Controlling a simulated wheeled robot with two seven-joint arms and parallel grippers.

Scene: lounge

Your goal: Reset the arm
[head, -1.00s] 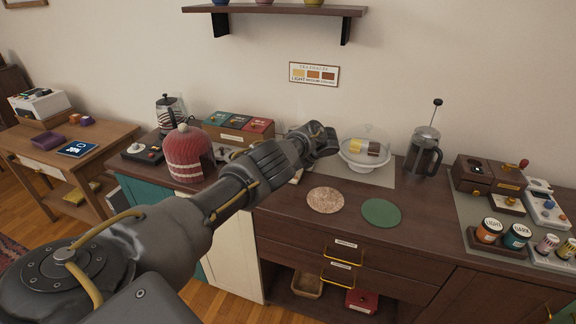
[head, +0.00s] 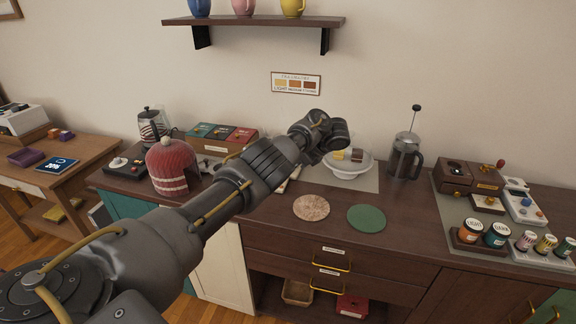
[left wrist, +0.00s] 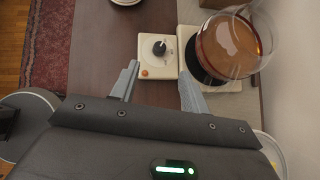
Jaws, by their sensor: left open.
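My left arm reaches in from the lower left in the head view. Its gripper (head: 328,145) is above the back of the counter, in front of the glass-domed white stand (head: 347,170) and hiding part of it. In the left wrist view the two grey fingers (left wrist: 160,88) are spread apart with nothing between them. Beyond them are a white device with a black knob (left wrist: 157,50) and a glass vessel of amber liquid (left wrist: 230,45) on a dark round plate. My right gripper is in neither view.
A red knitted cover (head: 172,168) and a box of coloured packets (head: 222,139) stand left of the gripper. A French press (head: 405,158) stands to its right. A cork mat (head: 311,207) and a green mat (head: 366,218) lie bare on the counter (head: 400,250). A shelf (head: 255,20) hangs above.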

